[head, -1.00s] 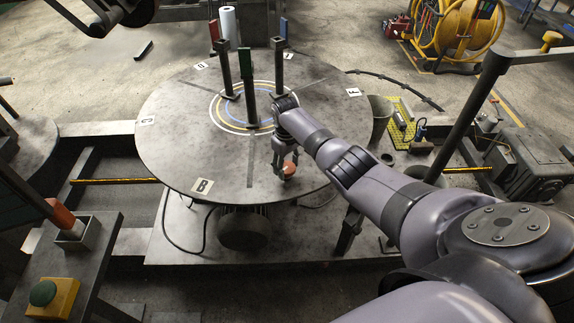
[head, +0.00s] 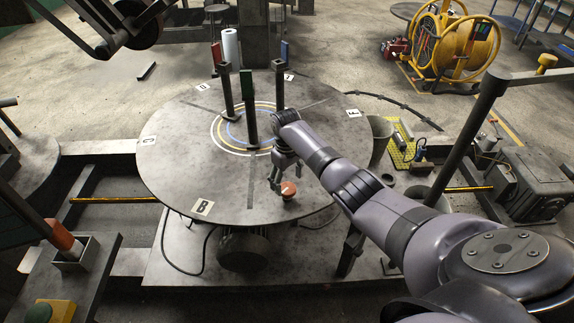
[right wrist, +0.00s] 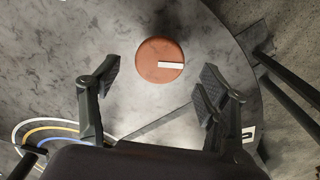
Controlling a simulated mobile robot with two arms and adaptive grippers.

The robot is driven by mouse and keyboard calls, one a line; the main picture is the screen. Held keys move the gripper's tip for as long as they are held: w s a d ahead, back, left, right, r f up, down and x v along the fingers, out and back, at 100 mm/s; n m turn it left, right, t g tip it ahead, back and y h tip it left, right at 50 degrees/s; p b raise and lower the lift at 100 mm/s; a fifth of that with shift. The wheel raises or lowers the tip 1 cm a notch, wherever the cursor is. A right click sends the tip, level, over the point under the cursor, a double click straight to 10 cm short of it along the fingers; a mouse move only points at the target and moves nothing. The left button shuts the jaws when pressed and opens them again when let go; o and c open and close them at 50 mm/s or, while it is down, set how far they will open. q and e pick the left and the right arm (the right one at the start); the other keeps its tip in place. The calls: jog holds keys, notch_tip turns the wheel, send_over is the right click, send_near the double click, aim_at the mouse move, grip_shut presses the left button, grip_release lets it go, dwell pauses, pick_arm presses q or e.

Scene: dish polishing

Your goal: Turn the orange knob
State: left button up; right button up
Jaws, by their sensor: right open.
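The orange knob (head: 288,188) is a round flat disc near the front edge of the round grey table. In the right wrist view the knob (right wrist: 152,52) shows from above, with a white bar mark pointing right from its middle. My right gripper (head: 281,178) is just at the knob's far left side in the head view. In the right wrist view the right gripper (right wrist: 160,82) is open and empty, with its fingers spread and the knob ahead of the gap between them. No contact shows. My left gripper is not in view.
The round table (head: 180,165) carries several upright posts, including a green-topped one (head: 248,100), near its middle. A post with an orange part (head: 65,240) stands in a square box at lower left. A yellow hose reel (head: 462,45) is at the back right.

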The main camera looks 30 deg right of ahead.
aim_at(287, 188)
notch_tip(287, 188, up, 9)
jog(key=shift+f, duration=0.15)
dwell(1.3)
notch_tip(287, 188, down, 12)
jog(key=m+b, duration=0.7)
jog(key=shift+f+b, duration=0.15)
jog(key=shift+b, duration=0.25)
jog(key=shift+c, duration=0.3)
jog(key=c, duration=1.1)
